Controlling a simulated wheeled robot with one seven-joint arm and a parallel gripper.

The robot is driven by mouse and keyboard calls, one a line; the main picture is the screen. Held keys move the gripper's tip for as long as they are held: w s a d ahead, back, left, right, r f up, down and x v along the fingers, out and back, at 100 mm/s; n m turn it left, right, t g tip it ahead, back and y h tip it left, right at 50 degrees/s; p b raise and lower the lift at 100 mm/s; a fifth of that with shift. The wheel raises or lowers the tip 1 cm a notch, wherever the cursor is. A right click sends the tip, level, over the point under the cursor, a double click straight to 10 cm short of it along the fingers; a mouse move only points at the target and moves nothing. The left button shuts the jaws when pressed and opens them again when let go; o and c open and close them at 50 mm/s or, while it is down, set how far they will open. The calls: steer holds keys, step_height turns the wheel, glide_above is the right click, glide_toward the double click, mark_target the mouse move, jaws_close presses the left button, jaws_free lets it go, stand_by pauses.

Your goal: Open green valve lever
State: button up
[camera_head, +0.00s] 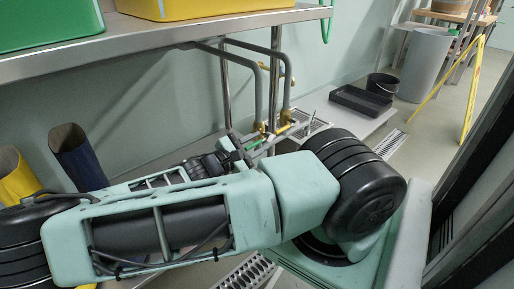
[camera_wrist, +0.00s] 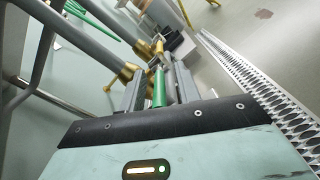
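The green valve lever (camera_wrist: 159,88) points toward my wrist camera and lies between the two grey fingers of my gripper (camera_wrist: 158,88). Gaps show between the lever and the fingers, so the gripper looks open around it. Brass valve bodies (camera_wrist: 160,48) stand just beyond the fingertips, on grey pipes. In the head view my gripper (camera_head: 244,152) is at the valves, low under the shelf, partly hidden by my arm. A small bit of the green lever (camera_head: 254,145) shows there beside the brass fittings (camera_head: 262,128).
Grey pipes (camera_head: 258,95) come down from under a steel shelf (camera_head: 170,51) carrying green and yellow crates. A black tray (camera_head: 360,100) and a black bucket (camera_head: 382,85) lie behind. A perforated drain grate (camera_wrist: 262,90) runs along the right in the wrist view.

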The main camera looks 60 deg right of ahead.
steer(key=shift+d, duration=0.25)
jaws_close()
steer(key=shift+f+h+p, duration=0.25)
steer(key=shift+h+p, duration=0.2)
steer(key=shift+h, duration=0.35)
steer(key=shift+d+f+g+h, duration=0.1)
steer(key=shift+f+g+h, duration=0.2)
steer(key=shift+h, duration=0.4)
steer(key=shift+f+g+h, duration=0.2)
steer(key=shift+f+h, duration=0.15)
steer(key=shift+h, duration=0.35)
steer(key=shift+s, duration=0.1)
jaws_free()
